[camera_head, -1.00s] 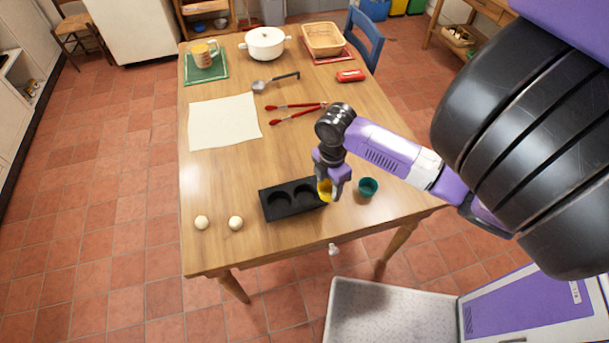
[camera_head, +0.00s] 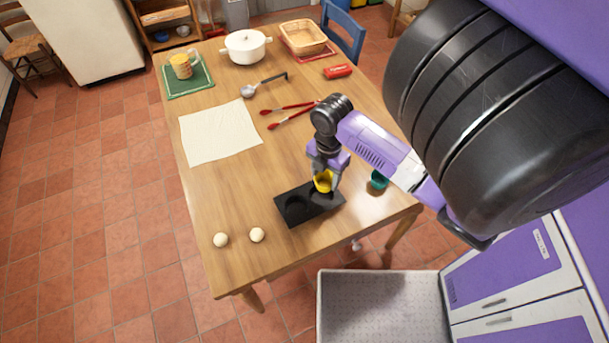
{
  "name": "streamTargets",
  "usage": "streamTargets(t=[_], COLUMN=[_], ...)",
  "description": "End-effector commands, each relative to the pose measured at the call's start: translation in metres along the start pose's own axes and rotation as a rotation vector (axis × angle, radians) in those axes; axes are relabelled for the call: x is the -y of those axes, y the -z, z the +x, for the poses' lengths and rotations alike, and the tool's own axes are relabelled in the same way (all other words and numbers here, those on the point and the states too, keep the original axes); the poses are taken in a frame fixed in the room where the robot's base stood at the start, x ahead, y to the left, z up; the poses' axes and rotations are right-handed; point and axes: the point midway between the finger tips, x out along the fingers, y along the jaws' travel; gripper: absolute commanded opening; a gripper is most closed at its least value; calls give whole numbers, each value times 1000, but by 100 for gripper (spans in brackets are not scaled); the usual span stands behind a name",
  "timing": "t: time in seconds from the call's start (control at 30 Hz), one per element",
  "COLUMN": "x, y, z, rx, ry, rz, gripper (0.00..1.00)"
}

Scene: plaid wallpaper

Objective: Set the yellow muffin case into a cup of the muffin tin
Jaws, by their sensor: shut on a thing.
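The yellow muffin case (camera_head: 323,182) is held in my gripper (camera_head: 324,176), which points down and is shut on it. The case is over the right part of the black muffin tin (camera_head: 292,213), near the tin's far edge. I cannot tell whether it is above a cup or partly inside one. The tin lies near the front edge of the wooden table. Its left cup shows dark and empty; the gripper and case partly hide the right side.
A teal case (camera_head: 378,180) stands right of the tin, partly behind my arm. Two pale dough balls (camera_head: 257,235) lie left of the tin. Red-handled tongs (camera_head: 290,118), a ladle (camera_head: 262,86) and a cream cloth (camera_head: 220,131) lie farther back.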

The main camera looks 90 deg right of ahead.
Motion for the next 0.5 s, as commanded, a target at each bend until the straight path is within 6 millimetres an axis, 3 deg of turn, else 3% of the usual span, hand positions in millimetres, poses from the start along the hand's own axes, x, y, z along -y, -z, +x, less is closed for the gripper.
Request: streamTargets(t=[0.5], x=[1], y=[-2], z=[0], rx=[1], ry=[2], rz=[-32], gripper=[9])
